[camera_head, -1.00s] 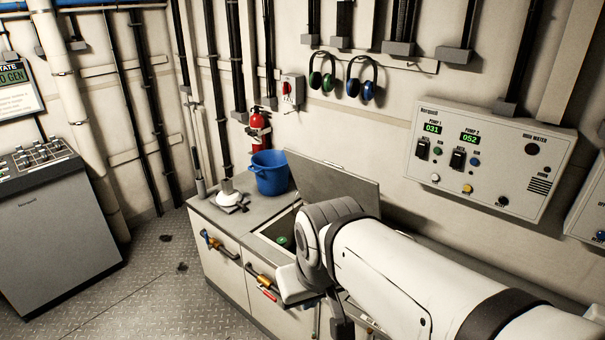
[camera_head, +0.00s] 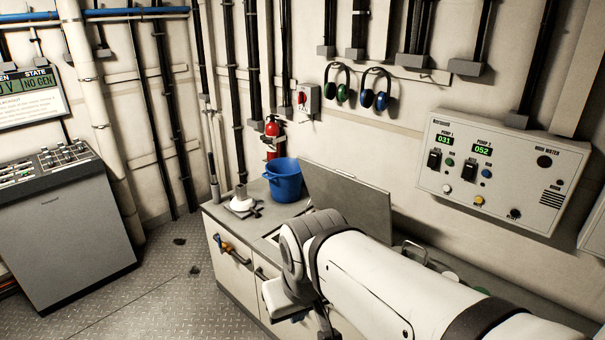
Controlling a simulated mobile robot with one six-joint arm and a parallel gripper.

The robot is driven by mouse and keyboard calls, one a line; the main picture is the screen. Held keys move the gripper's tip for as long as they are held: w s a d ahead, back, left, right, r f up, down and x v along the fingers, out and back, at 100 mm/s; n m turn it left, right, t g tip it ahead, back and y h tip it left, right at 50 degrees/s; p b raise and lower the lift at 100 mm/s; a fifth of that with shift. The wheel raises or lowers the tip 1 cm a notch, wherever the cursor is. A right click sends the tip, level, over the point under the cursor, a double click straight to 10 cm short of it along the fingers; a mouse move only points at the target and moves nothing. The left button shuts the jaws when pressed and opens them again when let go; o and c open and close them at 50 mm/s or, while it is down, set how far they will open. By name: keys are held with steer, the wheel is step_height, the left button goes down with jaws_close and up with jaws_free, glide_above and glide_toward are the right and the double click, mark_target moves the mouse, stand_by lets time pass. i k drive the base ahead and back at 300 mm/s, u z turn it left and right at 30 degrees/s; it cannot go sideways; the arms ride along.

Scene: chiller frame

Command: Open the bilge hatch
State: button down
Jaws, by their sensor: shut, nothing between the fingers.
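A grey flat lid (camera_head: 346,196), which looks like the hatch, stands raised and tilted back towards the wall on the grey counter (camera_head: 225,212). The opening in front of it is mostly hidden behind my white arm, so I cannot see inside it. My arm crosses the lower right of the view in front of the counter and bends downward near its front face. The end of the arm is cut off or hidden there, and my gripper's fingers do not show.
A blue bucket (camera_head: 283,180) and a white funnel-like piece (camera_head: 241,201) stand on the counter's left end. A red fire extinguisher (camera_head: 272,132) and a pump panel (camera_head: 493,172) are on the wall. A grey console (camera_head: 68,235) stands left; plated floor (camera_head: 165,290) lies between.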

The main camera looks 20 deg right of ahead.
mark_target(366, 207)
steer(key=z, duration=0.05)
steer(key=i, duration=0.95)
steer(key=u, duration=0.05)
